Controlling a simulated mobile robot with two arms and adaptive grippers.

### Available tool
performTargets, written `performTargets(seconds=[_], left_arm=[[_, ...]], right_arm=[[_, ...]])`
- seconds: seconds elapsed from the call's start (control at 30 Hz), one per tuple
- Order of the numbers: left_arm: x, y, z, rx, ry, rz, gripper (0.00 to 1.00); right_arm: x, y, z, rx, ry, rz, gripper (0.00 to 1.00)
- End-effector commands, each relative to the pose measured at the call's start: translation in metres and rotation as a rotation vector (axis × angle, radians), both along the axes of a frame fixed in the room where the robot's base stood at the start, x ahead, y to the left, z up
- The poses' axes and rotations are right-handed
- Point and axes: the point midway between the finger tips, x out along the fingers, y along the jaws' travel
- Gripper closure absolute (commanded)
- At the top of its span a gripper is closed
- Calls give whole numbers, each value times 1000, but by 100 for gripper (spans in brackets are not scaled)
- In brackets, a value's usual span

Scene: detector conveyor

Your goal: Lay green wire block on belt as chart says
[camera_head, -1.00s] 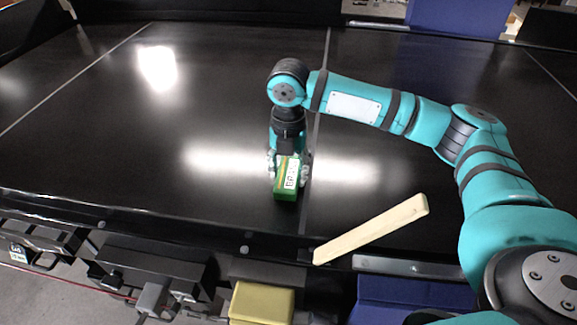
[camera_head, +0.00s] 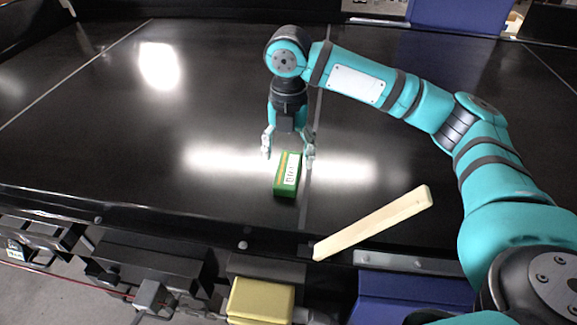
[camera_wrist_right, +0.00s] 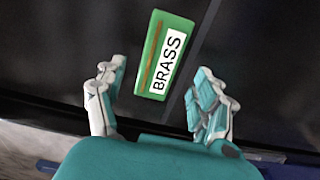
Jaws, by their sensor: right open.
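The green block (camera_head: 287,175) lies flat on the black belt (camera_head: 190,130), just left of a thin grey line across it. In the right wrist view the block (camera_wrist_right: 152,58) shows a white label reading "BRASS" and a brownish stripe beside it. My right gripper (camera_head: 288,156) is open, with its fingers apart and the block just in front of it, not gripped. In the right wrist view the open fingers (camera_wrist_right: 160,100) stand either side of the block's near end, clear of it. My left gripper is not in view. No chart can be made out.
A pale wooden bar (camera_head: 372,224) lies at a slant near the belt's front edge, right of the block. A yellow block (camera_head: 261,301) and a blue box (camera_head: 410,297) sit below the front edge. The belt's left side is clear.

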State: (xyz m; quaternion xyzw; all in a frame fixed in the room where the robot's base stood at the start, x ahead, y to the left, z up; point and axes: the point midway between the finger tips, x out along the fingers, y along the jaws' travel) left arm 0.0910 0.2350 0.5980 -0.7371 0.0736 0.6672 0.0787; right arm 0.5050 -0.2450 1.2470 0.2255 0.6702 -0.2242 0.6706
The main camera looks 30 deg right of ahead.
Motion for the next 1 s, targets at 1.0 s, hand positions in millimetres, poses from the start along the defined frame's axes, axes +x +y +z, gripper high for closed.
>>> performTargets(seconds=[1.0], left_arm=[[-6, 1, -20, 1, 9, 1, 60]], right_arm=[[0, 0, 81, 0, 0, 1, 30]])
